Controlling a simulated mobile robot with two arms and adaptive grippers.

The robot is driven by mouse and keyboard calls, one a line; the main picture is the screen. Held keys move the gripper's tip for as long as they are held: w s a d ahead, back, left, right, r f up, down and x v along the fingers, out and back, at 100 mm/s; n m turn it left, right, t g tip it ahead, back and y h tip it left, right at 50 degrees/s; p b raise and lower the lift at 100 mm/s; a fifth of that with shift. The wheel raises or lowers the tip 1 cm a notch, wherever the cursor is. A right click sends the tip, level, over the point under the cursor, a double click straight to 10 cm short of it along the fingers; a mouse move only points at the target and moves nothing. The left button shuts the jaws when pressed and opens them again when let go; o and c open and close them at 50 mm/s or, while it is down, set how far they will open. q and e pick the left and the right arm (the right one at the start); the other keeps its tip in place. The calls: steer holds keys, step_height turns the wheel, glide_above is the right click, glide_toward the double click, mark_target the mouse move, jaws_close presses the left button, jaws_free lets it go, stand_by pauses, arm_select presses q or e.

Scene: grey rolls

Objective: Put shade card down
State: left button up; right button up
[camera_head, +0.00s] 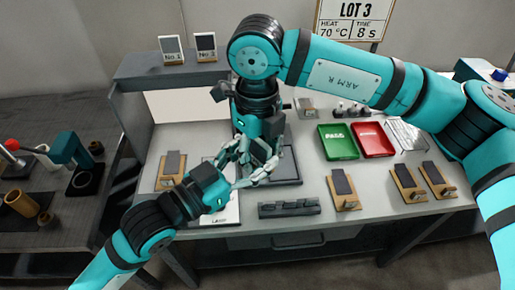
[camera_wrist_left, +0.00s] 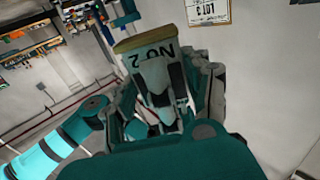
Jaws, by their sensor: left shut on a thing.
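My left gripper (camera_head: 240,150) is shut on the No. 2 shade card, which shows upside down between its fingers in the left wrist view (camera_wrist_left: 153,62). The card has a dark "NO 2" on pale ground and a tan edge. In the head view I cannot make the card out among the fingers. Two like cards, No. 1 (camera_head: 171,46) and No. 3 (camera_head: 206,43), stand upright on the grey shelf (camera_head: 150,69) at the upper left. My right gripper (camera_head: 264,177) hangs low over the table, close beside the left one; its opening is unclear.
A green tray (camera_head: 338,154) and a red tray (camera_head: 387,154) lie right of centre. Wooden stands with grey pieces (camera_head: 344,204) line the front right; another (camera_head: 158,183) is at the left. A dark holder (camera_head: 289,210) lies near the front edge. My right arm crosses above the table.

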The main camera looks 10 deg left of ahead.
jaws_close()
arm_select(q)
steer(key=o, duration=1.1)
steer(key=shift+f, duration=0.1)
